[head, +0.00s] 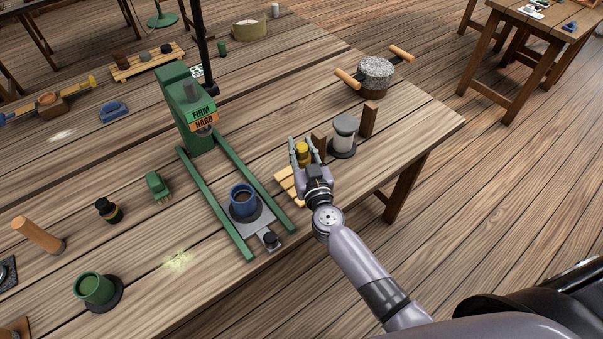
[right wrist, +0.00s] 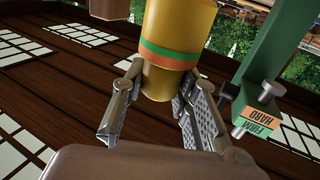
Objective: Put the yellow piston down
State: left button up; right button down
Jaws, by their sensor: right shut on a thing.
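The yellow piston (head: 302,152) is held between the fingers of my right gripper (head: 304,149), near the right edge of the wooden table (head: 240,110). In the right wrist view the piston (right wrist: 180,22) is a yellow cylinder with a green and an orange band and a narrower lower part. The fingers (right wrist: 160,95) close around that narrower part. A small light wooden slatted rack (head: 283,181) lies under and left of the gripper, partly hidden by it. I cannot tell the piston's exact height above the table. My left gripper does not show.
A green press (head: 196,112) marked FIRM and HARD stands to the left, with a blue cup (head: 243,201) on its plate. A grey-topped spool (head: 343,137) between brown blocks (head: 368,119) stands close on the right. A stone grinder (head: 376,75) is behind.

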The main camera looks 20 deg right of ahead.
aim_at(301, 164)
jog(key=shift+f+b, duration=0.3)
jog(key=shift+f, duration=0.6)
notch_tip(301, 164, down, 3)
jog(key=shift+f+b, duration=0.2)
jog(key=shift+b, duration=1.05)
jog(key=shift+f, duration=0.35)
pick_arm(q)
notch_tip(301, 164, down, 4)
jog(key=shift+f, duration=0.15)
pick_arm(e)
jog(key=shift+w, duration=0.1)
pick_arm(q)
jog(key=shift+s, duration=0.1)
pick_arm(e)
jog(key=shift+f, duration=0.2)
jog(key=c, duration=1.2)
grip_release()
jog(key=shift+c, duration=0.2)
